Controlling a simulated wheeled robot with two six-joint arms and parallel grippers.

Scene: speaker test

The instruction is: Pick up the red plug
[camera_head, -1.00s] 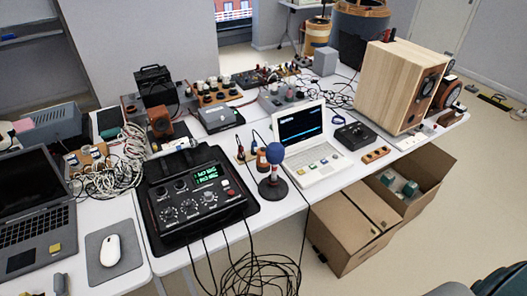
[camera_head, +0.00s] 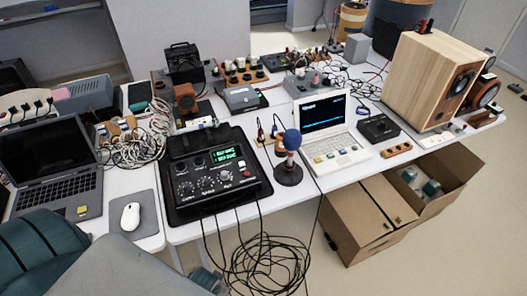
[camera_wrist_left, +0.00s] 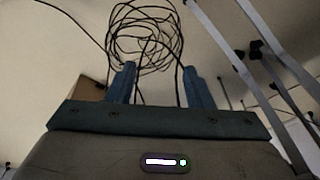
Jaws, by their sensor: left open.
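I cannot single out the red plug with certainty. Two small upright plugs with cables (camera_head: 268,134) stand on the table between the black mixer-like box and the white laptop; one looks reddish, but they are too small to tell. A red and a black connector (camera_head: 425,26) also stick up from the top of the wooden speaker. My left gripper (camera_wrist_left: 160,85) is open and empty in the left wrist view, above the floor with a loop of black cable below it. In the head view, it shows only partly at the bottom edge (camera_head: 212,282), in front of the table, well short of the plugs.
The black box with knobs (camera_head: 215,180) and the blue-topped microphone (camera_head: 290,165) stand near the table's front edge. A tangle of black cable (camera_head: 265,262) hangs in front. Cardboard boxes (camera_head: 375,215) stand below right. The white laptop (camera_head: 325,125) is behind the microphone.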

